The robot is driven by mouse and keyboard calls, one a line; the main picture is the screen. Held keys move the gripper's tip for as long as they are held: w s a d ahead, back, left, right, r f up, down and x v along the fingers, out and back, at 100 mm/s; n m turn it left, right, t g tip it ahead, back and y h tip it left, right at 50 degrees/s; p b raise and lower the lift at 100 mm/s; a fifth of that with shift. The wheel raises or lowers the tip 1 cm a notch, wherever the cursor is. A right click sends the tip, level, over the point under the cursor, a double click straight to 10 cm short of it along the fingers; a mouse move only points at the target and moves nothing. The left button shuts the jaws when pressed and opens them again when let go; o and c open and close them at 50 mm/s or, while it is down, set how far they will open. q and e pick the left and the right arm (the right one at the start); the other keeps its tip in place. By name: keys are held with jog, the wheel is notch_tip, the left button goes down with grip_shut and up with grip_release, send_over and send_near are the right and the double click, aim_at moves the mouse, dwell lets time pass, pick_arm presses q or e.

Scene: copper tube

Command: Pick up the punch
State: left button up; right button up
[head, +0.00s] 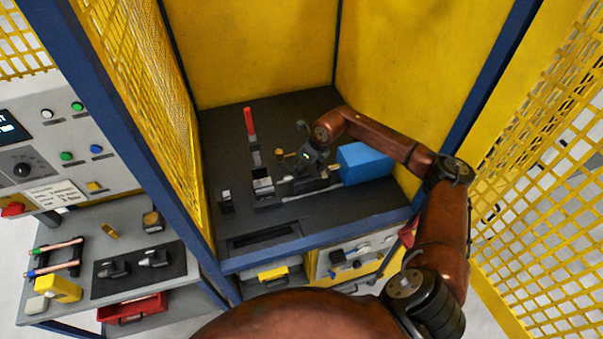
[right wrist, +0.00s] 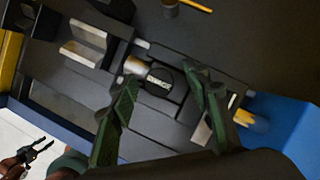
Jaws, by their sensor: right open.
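The punch (right wrist: 150,75), a short black cylinder with a pale metal end and light lettering, lies in the dark fixture (right wrist: 75,95) in the right wrist view. My right gripper (right wrist: 163,74) is open above it, with one green-black finger on either side and a gap to each. In the head view my right gripper (head: 308,166) hangs over the fixture beside the blue block and hides the punch. My left gripper (right wrist: 40,152) shows small at the lower left of the right wrist view, with its two fingers apart and empty.
A blue block (head: 363,163) stands right of the fixture. A red-handled lever (head: 250,125) rises at its left. Yellow walls (head: 260,50) and blue posts enclose the dark bench. A side table (head: 60,315) with tubes and parts stands outside at the left.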

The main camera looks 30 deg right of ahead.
jog(key=shift+w+f, duration=0.1)
jog(key=shift+f, duration=0.25)
jog(key=shift+c, duration=0.3)
grip_shut()
dwell(0.4)
jog(key=shift+r, duration=0.1)
